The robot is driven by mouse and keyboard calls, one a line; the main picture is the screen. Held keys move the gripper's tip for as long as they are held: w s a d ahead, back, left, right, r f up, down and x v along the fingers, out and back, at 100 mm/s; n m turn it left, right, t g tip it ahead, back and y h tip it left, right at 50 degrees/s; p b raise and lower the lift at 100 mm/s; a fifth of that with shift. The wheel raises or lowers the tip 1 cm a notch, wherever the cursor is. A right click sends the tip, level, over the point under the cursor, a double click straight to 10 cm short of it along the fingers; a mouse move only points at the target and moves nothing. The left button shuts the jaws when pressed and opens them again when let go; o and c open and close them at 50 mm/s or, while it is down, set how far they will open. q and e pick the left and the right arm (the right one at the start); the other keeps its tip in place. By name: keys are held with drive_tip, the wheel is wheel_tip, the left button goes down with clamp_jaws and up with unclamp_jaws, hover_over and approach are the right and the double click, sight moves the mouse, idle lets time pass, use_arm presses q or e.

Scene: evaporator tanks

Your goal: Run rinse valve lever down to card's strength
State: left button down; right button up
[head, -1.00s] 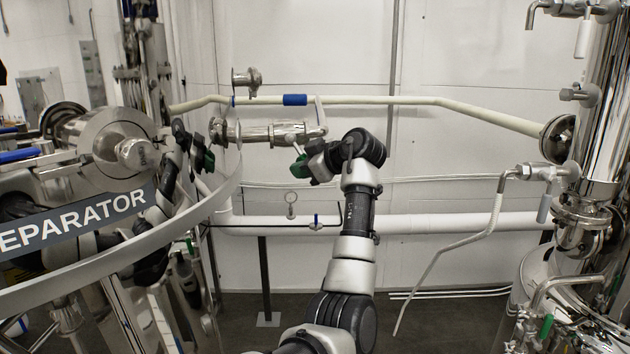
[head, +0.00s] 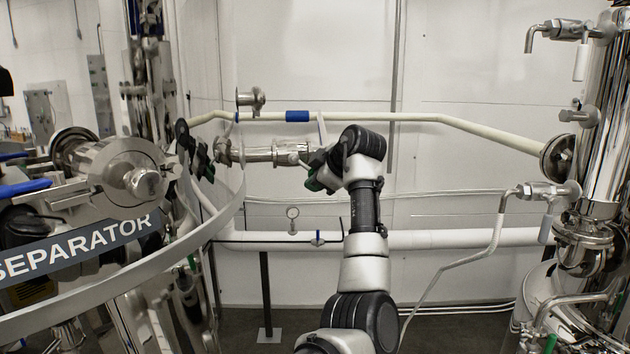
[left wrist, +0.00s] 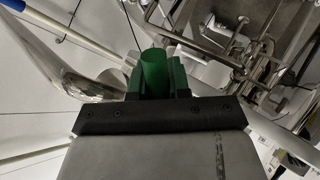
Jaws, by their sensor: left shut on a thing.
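I cannot tell for sure whether this is the rinse valve lever. No card can be made out.
A curved rail with a SEPARATOR sign (head: 75,248) crosses the left front. A pale pipe with a blue sleeve (head: 297,116) runs along the wall. A gauge (head: 292,213) stands above a thick white pipe. Steel tanks and valves (head: 548,190) fill the right side.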

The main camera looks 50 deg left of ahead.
use_arm(q)
drive_tip(key=c, duration=1.1)
unclamp_jaws()
drive_tip(key=b+v, duration=0.1)
drive_tip(key=v, duration=1)
drive_tip(key=shift+b, duration=0.4)
drive_tip(key=shift+a+f, duration=0.1)
